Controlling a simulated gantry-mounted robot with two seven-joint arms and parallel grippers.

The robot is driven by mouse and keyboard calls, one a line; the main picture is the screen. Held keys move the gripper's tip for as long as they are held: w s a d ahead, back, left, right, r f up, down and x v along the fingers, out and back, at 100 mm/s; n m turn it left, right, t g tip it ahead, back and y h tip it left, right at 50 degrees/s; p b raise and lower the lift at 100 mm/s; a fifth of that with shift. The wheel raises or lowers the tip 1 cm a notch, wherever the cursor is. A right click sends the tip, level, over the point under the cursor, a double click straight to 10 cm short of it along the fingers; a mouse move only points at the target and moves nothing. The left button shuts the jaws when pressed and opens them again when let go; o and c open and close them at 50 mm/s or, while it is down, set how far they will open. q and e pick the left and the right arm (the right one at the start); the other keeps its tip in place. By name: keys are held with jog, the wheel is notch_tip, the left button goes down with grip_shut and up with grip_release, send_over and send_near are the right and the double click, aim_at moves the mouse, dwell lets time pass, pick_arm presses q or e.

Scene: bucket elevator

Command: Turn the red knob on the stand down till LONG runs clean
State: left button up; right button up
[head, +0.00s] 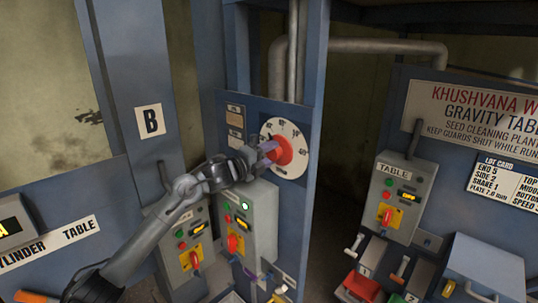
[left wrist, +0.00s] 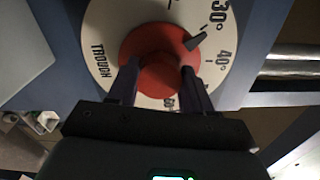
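The red knob (head: 285,151) sits at the centre of a white round dial (head: 297,168) on the blue stand. My left gripper (head: 268,147) reaches it from the left. In the left wrist view the two dark fingers (left wrist: 161,75) lie on either side of the red knob's raised middle (left wrist: 160,48) and appear to press on it. The black pointer (left wrist: 195,42) stands between the 30° and 40° marks on the dial (left wrist: 100,30). The word TROUGH shows on the dial's left. My right gripper is not in view.
Below the dial are grey control boxes with red-and-yellow switches (head: 234,242) and lit displays. A TABLE control box (head: 403,197) stands to the right, with small levers and bins below it. Vertical pipes (head: 297,50) run above the dial. A dark gap lies right of the stand.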

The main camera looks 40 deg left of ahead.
pick_arm(q)
jog(key=o, duration=0.4)
jog(key=shift+s, duration=0.1)
jog(key=shift+s+a+f, duration=0.1)
jog(key=shift+s, duration=0.15)
jog(key=s+b, duration=0.5)
jog(key=s, duration=0.5)
jog(key=shift+a, duration=0.4)
